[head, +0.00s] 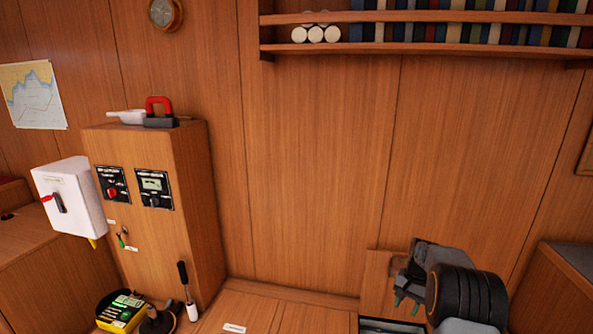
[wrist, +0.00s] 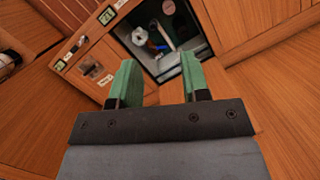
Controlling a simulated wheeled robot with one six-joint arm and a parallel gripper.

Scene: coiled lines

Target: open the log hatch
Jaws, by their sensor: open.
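An open hatch compartment with a grey rim (head: 385,325) shows at the bottom edge of the head view, partly hidden by my arm. A wooden panel (head: 375,282), apparently its raised lid, stands upright behind it against the wall. No readable label confirms that this is the log hatch. In the wrist view the dark opening (wrist: 181,74) lies beyond my fingers, with a white tube and small blue and yellow things inside. My gripper (head: 406,302) is open, its green fingers apart and empty. The gripper also shows in the wrist view (wrist: 160,62).
A wooden cabinet (head: 165,235) with switch panels stands at left, with a white box (head: 70,198) beside it. A yellow-black device (head: 121,309) and a black-handled tool (head: 187,290) are near its foot. A bookshelf (head: 420,50) hangs above. A grey-topped counter (head: 570,265) is at right.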

